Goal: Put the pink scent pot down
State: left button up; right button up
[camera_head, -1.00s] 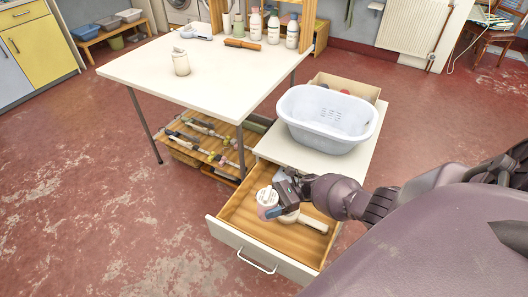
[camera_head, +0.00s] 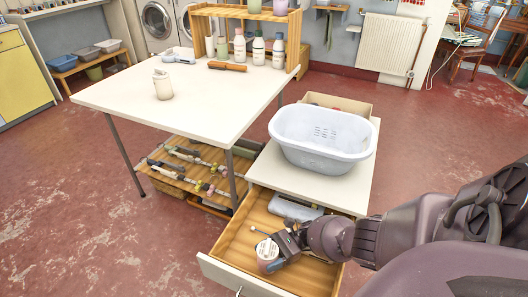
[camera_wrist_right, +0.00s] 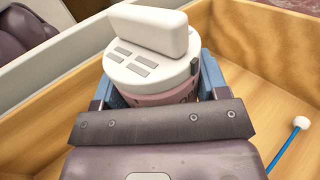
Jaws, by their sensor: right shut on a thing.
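The pink scent pot (camera_head: 264,265) has a pink body and a white slotted lid. My right gripper (camera_head: 276,250) is shut on it, inside the open drawer (camera_head: 235,232) near its front. In the right wrist view the pot (camera_wrist_right: 158,98) sits upright between the blue-edged fingers, with a pale block across the top of its lid. The gripper hides the pot's lower part, so I cannot tell whether its base touches the drawer floor. My left gripper is not in view.
A pale grey item (camera_head: 295,207) lies at the drawer's back. A blue stick with a white tip (camera_wrist_right: 298,130) lies beside the pot. A white basin (camera_head: 322,138) stands on the unit above. The white table (camera_head: 190,100) holds a jar (camera_head: 162,86) and bottles.

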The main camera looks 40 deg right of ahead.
jog(key=shift+w+r, duration=0.1)
jog(key=shift+r, duration=0.15)
jog(key=shift+f+b, duration=0.3)
jog(key=shift+f, duration=0.15)
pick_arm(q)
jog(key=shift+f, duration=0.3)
pick_arm(e)
jog(key=shift+f, duration=0.15)
jog(key=shift+f, duration=0.1)
